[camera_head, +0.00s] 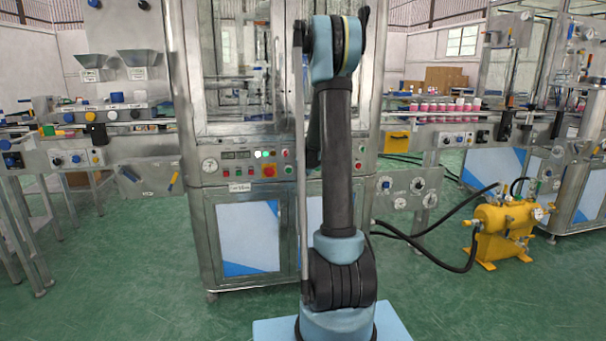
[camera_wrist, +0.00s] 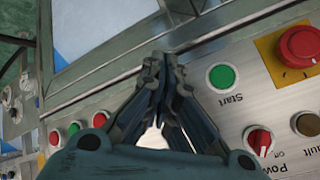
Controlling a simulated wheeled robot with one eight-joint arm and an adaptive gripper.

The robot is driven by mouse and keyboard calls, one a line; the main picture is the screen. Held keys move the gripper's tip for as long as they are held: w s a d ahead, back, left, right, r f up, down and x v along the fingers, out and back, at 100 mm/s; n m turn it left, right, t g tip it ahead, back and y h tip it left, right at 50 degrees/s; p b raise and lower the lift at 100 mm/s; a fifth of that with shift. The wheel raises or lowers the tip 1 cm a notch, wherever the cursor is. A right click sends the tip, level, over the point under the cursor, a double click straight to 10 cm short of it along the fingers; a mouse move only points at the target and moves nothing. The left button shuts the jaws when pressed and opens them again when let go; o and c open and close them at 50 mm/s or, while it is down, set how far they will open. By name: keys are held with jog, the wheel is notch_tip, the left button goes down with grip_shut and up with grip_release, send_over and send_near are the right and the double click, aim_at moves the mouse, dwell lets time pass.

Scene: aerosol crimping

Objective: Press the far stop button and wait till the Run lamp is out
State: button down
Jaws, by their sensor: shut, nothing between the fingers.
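In the wrist view my gripper (camera_wrist: 162,62) is shut and empty. Its tips are over the metal control panel, left of the green Start button (camera_wrist: 222,77). A red mushroom button (camera_wrist: 299,45) on a yellow plate is at the upper right. At the left edge are a red button (camera_wrist: 99,118), a green button (camera_wrist: 73,127) and another red one (camera_wrist: 55,138), their labels unreadable. In the head view the panel (camera_head: 225,172) has a bright green lamp (camera_head: 265,153); I cannot read whether it is the Run lamp. My arm hides my gripper there.
A red Power switch (camera_wrist: 258,138) and a brownish Fault lamp (camera_wrist: 306,124) are on the panel. In the head view, a yellow tank (camera_head: 500,230) with black hoses stands at right, and a conveyor with several red-and-white cans (camera_head: 440,107) runs behind. Green floor lies open in front.

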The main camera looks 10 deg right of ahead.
jog(key=shift+w, duration=1.05)
jog(key=shift+w, duration=0.2)
dwell(0.7)
jog(key=shift+w+r, duration=0.1)
jog(key=shift+w, duration=0.45)
dwell(0.8)
jog(key=shift+s, duration=0.8)
jog(key=shift+s, duration=0.15)
jog(key=s, duration=0.4)
jog(key=shift+s, duration=0.35)
